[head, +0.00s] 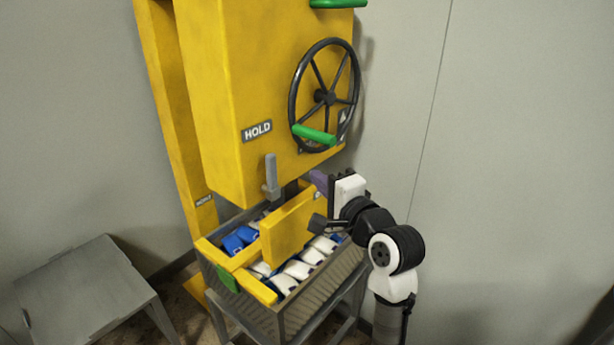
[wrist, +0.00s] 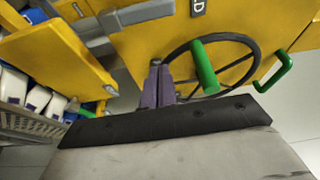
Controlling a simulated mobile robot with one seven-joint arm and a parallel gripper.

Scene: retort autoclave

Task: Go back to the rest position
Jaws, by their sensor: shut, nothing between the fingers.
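My gripper (head: 318,180) is beside the lower right of the yellow autoclave (head: 235,90), above the right side of the basket. In the wrist view its purple fingers (wrist: 157,85) are together, with nothing between them. Behind the fingers, the wrist view shows the black handwheel (wrist: 258,62) with its green handle (wrist: 204,66). In the head view the handwheel (head: 325,97) is on the autoclave's right face, above my gripper. I cannot tell whether the fingers touch anything. My arm comes up from the lower right.
A metal basket (head: 312,300) of white and blue packs stands below the autoclave. A yellow panel (head: 290,228) stands over it, close to my gripper. A grey lever (head: 271,177) hangs nearby. A grey table (head: 85,285) is at left. The right wall side looks open.

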